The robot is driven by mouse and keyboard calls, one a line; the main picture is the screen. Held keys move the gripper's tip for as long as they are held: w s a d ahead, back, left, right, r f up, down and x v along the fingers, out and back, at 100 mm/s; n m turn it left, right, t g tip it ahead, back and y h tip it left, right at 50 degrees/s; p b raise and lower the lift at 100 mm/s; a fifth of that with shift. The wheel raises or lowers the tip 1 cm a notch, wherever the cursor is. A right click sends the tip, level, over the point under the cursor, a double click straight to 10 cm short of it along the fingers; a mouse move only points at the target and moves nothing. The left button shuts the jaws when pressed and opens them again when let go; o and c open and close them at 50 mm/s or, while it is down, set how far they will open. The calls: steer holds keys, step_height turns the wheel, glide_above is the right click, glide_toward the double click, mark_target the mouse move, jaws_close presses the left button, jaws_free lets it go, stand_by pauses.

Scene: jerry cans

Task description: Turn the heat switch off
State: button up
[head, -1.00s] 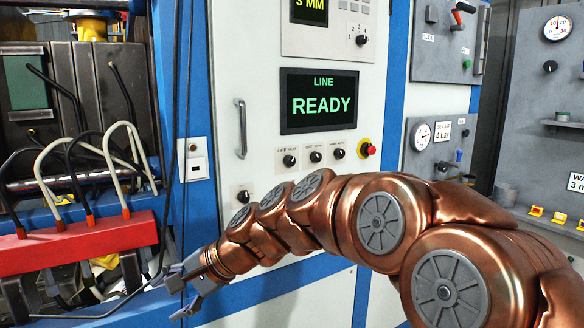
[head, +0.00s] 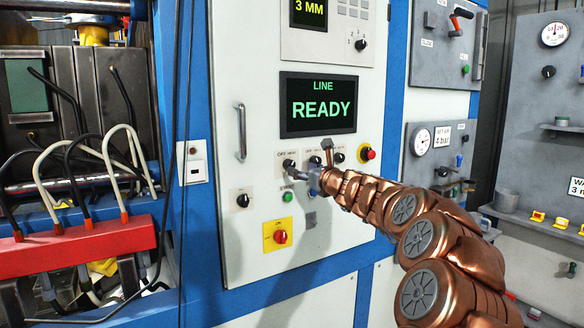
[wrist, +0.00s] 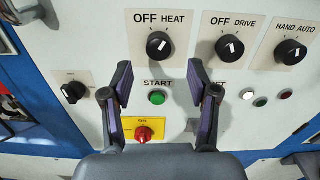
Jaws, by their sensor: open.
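The heat switch (wrist: 159,45) is a round black knob with a white mark, under the label "OFF HEAT" on the pale panel. Its mark leans up and to the right, towards the word HEAT. In the head view the heat switch (head: 289,164) shows just left of my gripper (head: 312,164). In the wrist view my gripper (wrist: 160,82) is open and empty. Its two dark fingers stand apart, below the knob in the picture and to either side of it. I see no contact with the knob.
The drive knob (wrist: 229,48) and the hand/auto knob (wrist: 291,52) are to the right. A green start button (wrist: 157,97) and a red rotary switch (wrist: 144,134) on yellow lie below. Another black knob (wrist: 73,92) is at left. A screen (head: 319,102) reads "LINE READY".

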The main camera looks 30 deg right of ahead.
mark_target(289, 165)
steer(key=w+p, duration=0.1)
steer(key=w, duration=0.5)
steer(key=shift+w+d+f, duration=0.1)
stand_by(0.3)
jaws_close()
stand_by(0.4)
